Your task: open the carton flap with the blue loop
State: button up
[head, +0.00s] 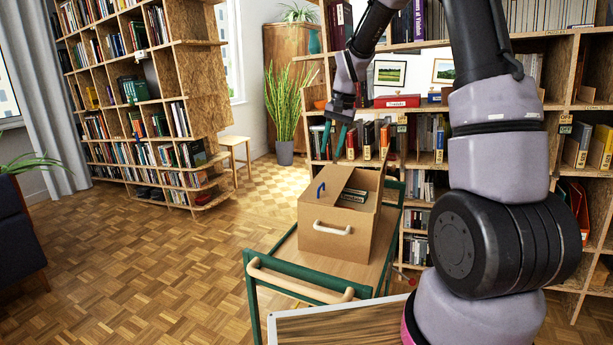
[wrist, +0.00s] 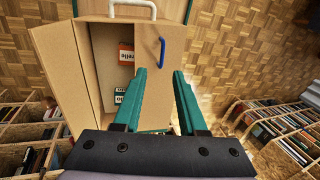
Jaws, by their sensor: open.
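A brown carton (head: 335,232) stands on a green-framed cart, with a white handle (head: 332,228) on its front. A flap with a blue loop (head: 321,188) lies over the left part of its top. The other part is open and shows books inside (head: 353,196). In the wrist view, the flap (wrist: 148,88) covers the right half of the carton (wrist: 95,62), and its blue loop (wrist: 162,50) stands near the front end. My gripper (head: 335,140) is open and empty above the carton. Its green fingers (wrist: 160,72) point toward the flap, apart from the loop.
The cart (head: 262,296) has a wooden handle (head: 300,282) at its near end. Bookshelves stand behind it and to the right (head: 560,100), with another bookcase (head: 140,100) at the left. A plant (head: 285,105) stands behind the cart. The parquet floor at left is clear.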

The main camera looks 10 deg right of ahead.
aim_at(321, 185)
jog(key=f, duration=0.3)
jog(key=w+a+f, duration=0.1)
jog(key=f, duration=0.3)
jog(key=a+f, duration=0.1)
jog(key=f, duration=0.3)
jog(key=shift+w+a+f, duration=0.15)
jog(key=shift+w+a, duration=0.1)
jog(key=shift+w, duration=0.1)
grip_shut()
dwell(0.9)
